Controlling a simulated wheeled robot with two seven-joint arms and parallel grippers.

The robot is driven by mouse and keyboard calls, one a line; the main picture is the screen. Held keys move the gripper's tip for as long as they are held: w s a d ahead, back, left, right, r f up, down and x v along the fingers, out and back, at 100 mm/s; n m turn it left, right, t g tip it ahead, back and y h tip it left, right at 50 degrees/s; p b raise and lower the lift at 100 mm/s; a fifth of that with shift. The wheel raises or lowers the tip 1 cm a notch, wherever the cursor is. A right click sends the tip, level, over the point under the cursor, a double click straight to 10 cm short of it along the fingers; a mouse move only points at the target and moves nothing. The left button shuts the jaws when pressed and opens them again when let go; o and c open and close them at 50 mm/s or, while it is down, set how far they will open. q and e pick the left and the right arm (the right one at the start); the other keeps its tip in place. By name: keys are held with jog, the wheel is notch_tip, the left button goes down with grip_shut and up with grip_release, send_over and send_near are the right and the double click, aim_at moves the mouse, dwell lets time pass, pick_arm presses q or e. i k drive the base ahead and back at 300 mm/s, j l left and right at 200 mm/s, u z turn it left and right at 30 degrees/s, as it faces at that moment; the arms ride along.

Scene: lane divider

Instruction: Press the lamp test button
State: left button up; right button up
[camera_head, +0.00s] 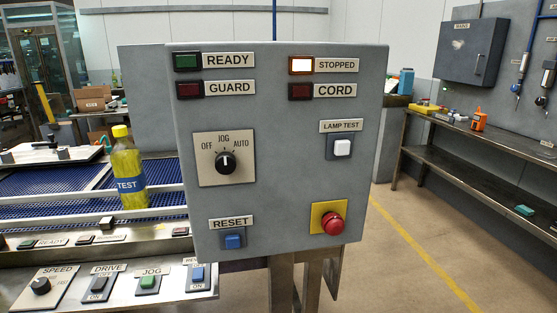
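The lamp test button (342,147) is a white square push button on a dark mount, below the label "LAMP TEST" (341,126). It sits at the middle right of the grey control box (280,200). On the same box, the STOPPED lamp (302,65) glows white, while the READY lamp (187,62), the GUARD lamp (189,90) and the CORD lamp (301,91) look dark. Neither of my grippers is in view. Nothing covers the button.
A red mushroom button (332,223) on a yellow plate lies below the lamp test button. A selector knob (226,162) and a blue RESET button (233,241) are to the left. A yellow bottle (128,170) stands beside the box by a blue conveyor.

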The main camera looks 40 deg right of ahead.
aim_at(342, 148)
jog(key=z, duration=1.6)
